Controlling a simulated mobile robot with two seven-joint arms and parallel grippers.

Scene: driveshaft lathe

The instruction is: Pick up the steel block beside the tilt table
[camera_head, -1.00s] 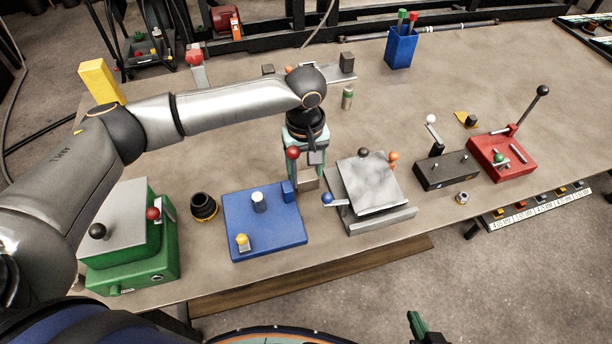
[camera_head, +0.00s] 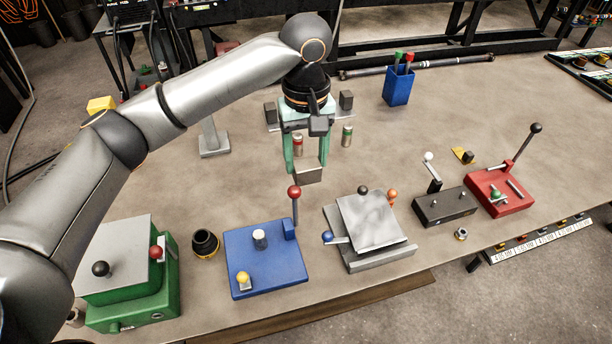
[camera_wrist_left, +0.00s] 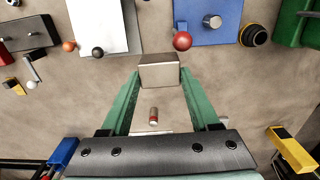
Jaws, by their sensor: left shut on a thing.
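The steel block (camera_head: 307,175) is a small grey-brown box between the green fingertips of my left gripper (camera_head: 306,168). In the left wrist view the block (camera_wrist_left: 159,72) sits between the two finger ends, and the gripper (camera_wrist_left: 159,78) is shut on it. The block appears held above the table, behind the tilt table. The tilt table (camera_head: 372,222) is a grey tilted plate on a base, with black, blue and orange knobs. It lies in front and to the right of the block. My right gripper is not in view.
A blue fixture (camera_head: 265,262) with a red-knobbed lever stands left of the tilt table. A green box fixture (camera_head: 132,290), a black ring (camera_head: 205,243), a black lever base (camera_head: 445,206) and a red lever fixture (camera_head: 500,192) stand along the front. A blue cup (camera_head: 398,86) is behind.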

